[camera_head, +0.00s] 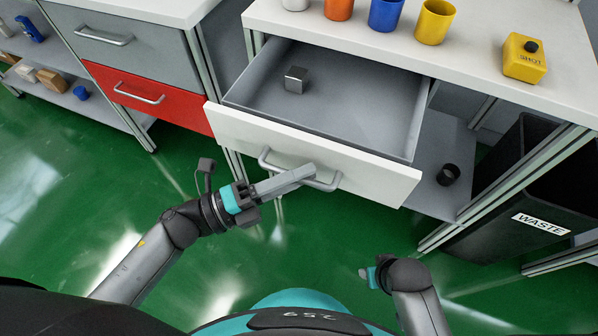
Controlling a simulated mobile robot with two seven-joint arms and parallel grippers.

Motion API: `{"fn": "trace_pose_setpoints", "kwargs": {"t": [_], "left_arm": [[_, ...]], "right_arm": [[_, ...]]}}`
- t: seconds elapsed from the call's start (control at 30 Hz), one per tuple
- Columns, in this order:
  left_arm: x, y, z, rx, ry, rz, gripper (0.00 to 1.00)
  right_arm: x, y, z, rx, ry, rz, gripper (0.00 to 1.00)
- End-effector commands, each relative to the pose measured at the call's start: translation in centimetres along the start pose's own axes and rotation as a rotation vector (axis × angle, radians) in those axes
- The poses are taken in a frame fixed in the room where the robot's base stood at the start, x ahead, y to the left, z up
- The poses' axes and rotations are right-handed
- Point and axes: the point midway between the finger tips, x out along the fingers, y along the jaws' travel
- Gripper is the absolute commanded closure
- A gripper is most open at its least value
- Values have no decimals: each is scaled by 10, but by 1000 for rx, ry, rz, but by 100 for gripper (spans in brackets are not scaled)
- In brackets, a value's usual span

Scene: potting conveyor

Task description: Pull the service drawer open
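The service drawer (385,180), with a white front, is pulled well out from under the white worktop. Its grey interior shows, with a small metal cube (296,80) inside at the left. A grey bar handle (325,186) is on its front. My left gripper (305,174) is at this handle, its fingers lying across the bar in the picture. The upper finger hides what is beneath it, so I cannot tell whether they clamp the bar. My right gripper (367,277) is low in front of the drawer, clear of it, seen too foreshortened to tell its opening.
Orange (339,8), blue (386,14) and yellow (435,22) cups and a yellow button box (525,58) stand on the worktop (470,62). A closed red drawer (150,95) is at left. A black waste bin (520,190) stands right. The green floor in front is clear.

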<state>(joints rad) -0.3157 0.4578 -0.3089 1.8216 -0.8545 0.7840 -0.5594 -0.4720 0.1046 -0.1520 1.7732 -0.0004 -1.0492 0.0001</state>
Motion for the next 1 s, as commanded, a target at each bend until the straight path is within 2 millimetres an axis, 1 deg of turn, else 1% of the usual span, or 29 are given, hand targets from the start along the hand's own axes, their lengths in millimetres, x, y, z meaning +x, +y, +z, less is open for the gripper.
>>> {"fn": "trace_pose_setpoints", "kwargs": {"t": [0.03, 0.13, 0.57, 0.67, 0.77, 0.87, 1.0], "left_arm": [[0, 0, 0, 0, 0, 0, 66], [0, 0, 0, 0, 0, 0, 55], [0, 0, 0, 0, 1, -1, 55], [-4, 0, 0, 0, 1, 0, 55], [-15, 0, 0, -1, 0, 3, 55], [-34, 0, 0, -2, 0, 4, 55], [-69, 0, 0, -3, -1, 6, 55]], "right_arm": [[0, 0, 0, 0, 0, 0, 50], [0, 0, 0, 0, 0, 0, 50], [0, 0, 0, 0, 1, 0, 50], [-1, 0, -1, 0, 1, 0, 50], [-2, 0, -1, 1, 3, 0, 50], [0, 0, 2, 0, -3, 0, 50], [10, 0, 13, 0, -23, -1, 50]]}}
